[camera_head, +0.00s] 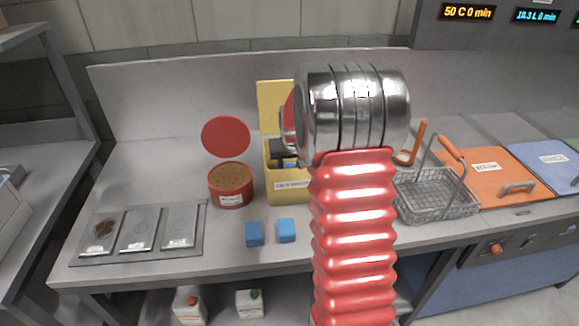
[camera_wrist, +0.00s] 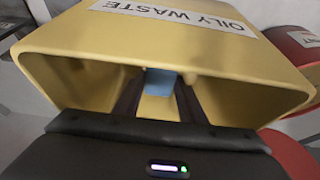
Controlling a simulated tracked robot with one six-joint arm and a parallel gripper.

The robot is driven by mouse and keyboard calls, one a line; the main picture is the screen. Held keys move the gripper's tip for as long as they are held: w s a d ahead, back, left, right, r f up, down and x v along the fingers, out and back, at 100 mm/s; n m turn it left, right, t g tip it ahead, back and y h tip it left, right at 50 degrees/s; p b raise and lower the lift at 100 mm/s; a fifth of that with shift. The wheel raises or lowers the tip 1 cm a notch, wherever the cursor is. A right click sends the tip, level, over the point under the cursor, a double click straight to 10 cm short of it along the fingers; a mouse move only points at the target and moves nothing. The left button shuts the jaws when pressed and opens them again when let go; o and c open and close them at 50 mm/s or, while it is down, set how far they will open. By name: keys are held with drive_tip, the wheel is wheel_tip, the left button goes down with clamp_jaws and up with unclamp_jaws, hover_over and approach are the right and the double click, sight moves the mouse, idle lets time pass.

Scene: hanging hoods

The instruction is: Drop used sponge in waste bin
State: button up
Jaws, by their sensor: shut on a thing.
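My gripper (camera_wrist: 160,92) reaches into the mouth of the yellow bin (camera_wrist: 60,72), between its walls. It is shut on a blue sponge (camera_wrist: 161,80), of which only a small part shows between the fingertips. The bin's label reads "OILY WASTE", upside down in the wrist view. In the head view the yellow bin (camera_head: 289,188) stands on the counter with its lid raised, partly hidden by my arm. The fingers are mostly hidden there. Two other blue sponges (camera_head: 254,234) (camera_head: 286,230) lie on the counter in front of the bin.
A red round tin (camera_head: 231,190) with its lid raised stands left of the yellow bin. A panel of small trays (camera_head: 140,230), one with a brown stain, lies further left. A wire basket (camera_head: 435,195) and orange lid (camera_head: 490,178) are to the right.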

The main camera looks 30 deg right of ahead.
drive_tip(key=shift+f, duration=0.4)
drive_tip(key=o, duration=1)
drive_tip(key=shift+r, duration=0.1)
drive_tip(key=shift+r, duration=0.5)
drive_tip(key=v, duration=1.2)
